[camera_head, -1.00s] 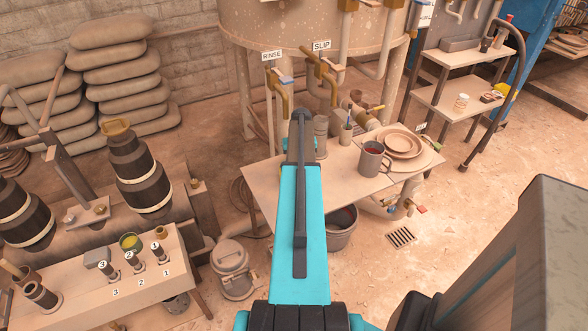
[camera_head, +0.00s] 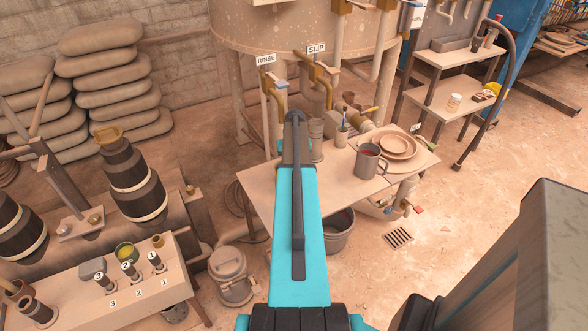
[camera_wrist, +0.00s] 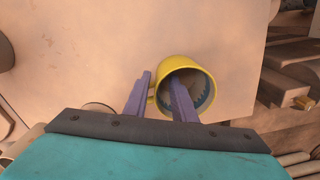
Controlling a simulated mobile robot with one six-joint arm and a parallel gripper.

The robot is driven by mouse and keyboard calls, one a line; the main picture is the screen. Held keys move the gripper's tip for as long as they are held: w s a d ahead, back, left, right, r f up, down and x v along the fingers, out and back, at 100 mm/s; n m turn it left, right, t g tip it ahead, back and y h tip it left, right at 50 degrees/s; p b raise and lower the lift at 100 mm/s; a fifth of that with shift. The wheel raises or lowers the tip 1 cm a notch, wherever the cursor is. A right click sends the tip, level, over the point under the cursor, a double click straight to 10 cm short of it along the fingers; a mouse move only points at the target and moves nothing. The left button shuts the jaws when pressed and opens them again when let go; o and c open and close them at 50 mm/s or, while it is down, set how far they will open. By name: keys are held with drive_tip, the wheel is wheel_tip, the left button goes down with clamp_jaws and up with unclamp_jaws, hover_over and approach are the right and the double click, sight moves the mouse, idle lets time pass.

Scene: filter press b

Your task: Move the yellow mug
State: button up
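The yellow mug (camera_wrist: 206,72) shows in the wrist view near the edge of a pale table top, its dark-lined opening facing the camera. My gripper (camera_wrist: 161,76) has two purple fingers with a gap between them. The right finger reaches over the mug's opening, and the left finger is outside its left wall, by the handle side. The mug's wall lies between them, with no clear contact on both sides. In the head view my arm covers the gripper, and I cannot make out the yellow mug there.
The pale table (camera_head: 262,190) also holds a grey mug (camera_head: 370,161), stacked plates (camera_head: 398,145) and a brush cup (camera_head: 341,137). RINSE and SLIP taps (camera_head: 318,72) and pipes stand close behind. A bench (camera_head: 75,310) with numbered posts is at left.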

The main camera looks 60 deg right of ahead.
drive_tip(key=shift+w+r+p, duration=0.1)
drive_tip(key=shift+r+p, duration=0.3)
drive_tip(key=shift+r, duration=0.3)
drive_tip(key=shift+s+r+p, duration=0.2)
drive_tip(key=shift+r+p, duration=1.5)
drive_tip(key=shift+r, duration=1.65)
drive_tip(key=shift+s+f, duration=0.1)
drive_tip(key=shift+s, duration=0.1)
